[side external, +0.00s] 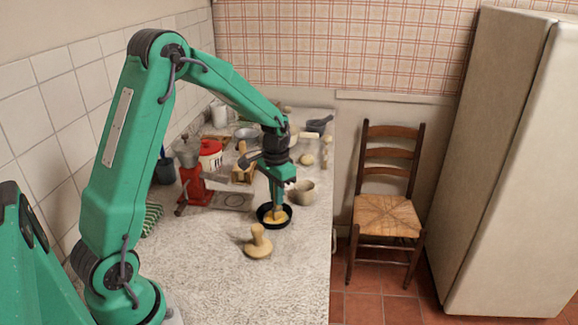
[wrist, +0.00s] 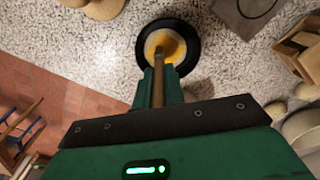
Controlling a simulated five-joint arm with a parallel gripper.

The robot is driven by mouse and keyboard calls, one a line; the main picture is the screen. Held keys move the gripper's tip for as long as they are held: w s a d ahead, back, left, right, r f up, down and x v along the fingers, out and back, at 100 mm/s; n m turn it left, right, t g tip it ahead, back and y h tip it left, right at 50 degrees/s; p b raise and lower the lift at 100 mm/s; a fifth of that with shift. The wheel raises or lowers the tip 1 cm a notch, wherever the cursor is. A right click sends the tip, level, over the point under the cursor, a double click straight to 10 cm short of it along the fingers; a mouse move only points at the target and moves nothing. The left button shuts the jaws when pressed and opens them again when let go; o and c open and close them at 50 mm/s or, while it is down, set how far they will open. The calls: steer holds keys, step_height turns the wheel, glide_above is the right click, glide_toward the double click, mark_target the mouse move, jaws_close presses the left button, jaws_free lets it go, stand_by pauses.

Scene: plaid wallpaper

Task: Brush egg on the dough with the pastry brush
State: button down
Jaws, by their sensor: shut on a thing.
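My gripper (side external: 277,202) points down over a black round dish (side external: 261,219) on the counter. It is shut on a wooden-handled tool, likely the pastry brush (wrist: 158,68), seen between the green fingers in the wrist view. The dish (wrist: 193,41) has a pale inside with a yellow-orange patch, likely egg (wrist: 168,42). The brush's lower end overlaps this patch; whether it touches is unclear. A small round pale lump (side external: 306,159) lies farther back and may be dough, but I cannot tell.
A wooden mushroom-shaped tool (side external: 258,244) stands in front of the dish. A beige cup (side external: 301,192) is close behind it. A red grinder (side external: 194,186) and a grey plate with a circle (side external: 232,201) are left.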

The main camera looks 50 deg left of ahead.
steer(key=shift+a+f, duration=0.1)
steer(key=shift+a, duration=1.05)
step_height(320, 180, up, 7)
stand_by(0.9)
stand_by(0.5)
